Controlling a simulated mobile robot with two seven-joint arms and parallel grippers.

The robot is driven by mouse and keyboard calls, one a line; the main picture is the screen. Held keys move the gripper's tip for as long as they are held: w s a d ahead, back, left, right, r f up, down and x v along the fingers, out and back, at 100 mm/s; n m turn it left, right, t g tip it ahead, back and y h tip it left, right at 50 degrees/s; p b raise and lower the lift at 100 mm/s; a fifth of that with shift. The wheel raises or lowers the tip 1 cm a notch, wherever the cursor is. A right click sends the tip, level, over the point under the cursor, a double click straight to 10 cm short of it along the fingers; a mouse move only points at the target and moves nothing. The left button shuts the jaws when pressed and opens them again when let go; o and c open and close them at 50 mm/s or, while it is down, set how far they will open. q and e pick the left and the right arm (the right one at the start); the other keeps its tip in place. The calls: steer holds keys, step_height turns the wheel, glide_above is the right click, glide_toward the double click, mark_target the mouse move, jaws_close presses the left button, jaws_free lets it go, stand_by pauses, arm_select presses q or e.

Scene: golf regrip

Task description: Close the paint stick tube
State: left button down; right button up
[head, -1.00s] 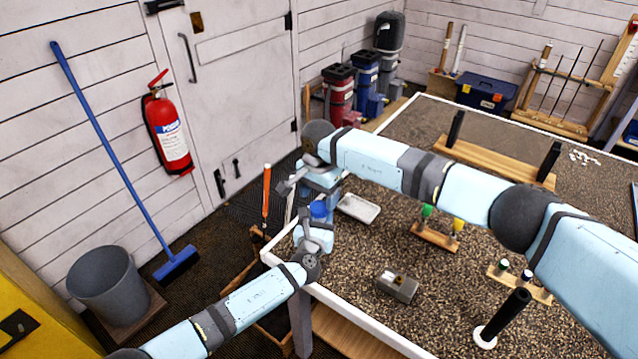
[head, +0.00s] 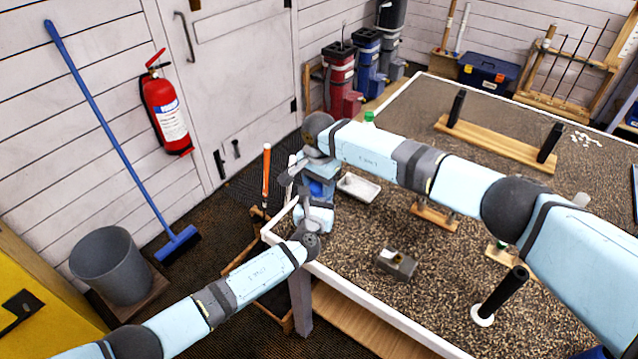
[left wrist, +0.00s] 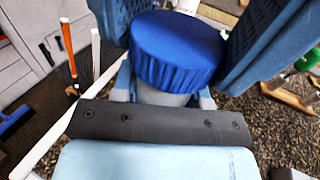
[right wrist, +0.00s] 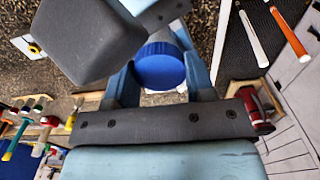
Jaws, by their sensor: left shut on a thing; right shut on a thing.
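The grey tube (left wrist: 165,97) with its ribbed blue cap (left wrist: 178,48) fills the middle of the left wrist view. My left gripper (head: 316,207) is shut on the tube body just below the cap. My right gripper (head: 318,184) is shut around the cap from its end, its dark blue fingers on both sides. In the right wrist view the cap (right wrist: 158,66) shows its flat face, with the grey tube behind it. No gap shows between cap and tube, but the joint is mostly hidden.
Both hands are at the left corner of the workbench (head: 372,318). A white tray (head: 358,187), a grey metal block (head: 396,263) and a wooden rack (head: 437,217) stand on it. An orange-gripped club (head: 266,180) leans beyond the edge. A bucket (head: 112,268) stands on the floor.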

steer(key=m, duration=0.6)
steer(key=shift+m, duration=0.3)
steer(key=o, duration=1)
steer(key=shift+r, duration=2.25)
steer(key=shift+c, duration=0.3)
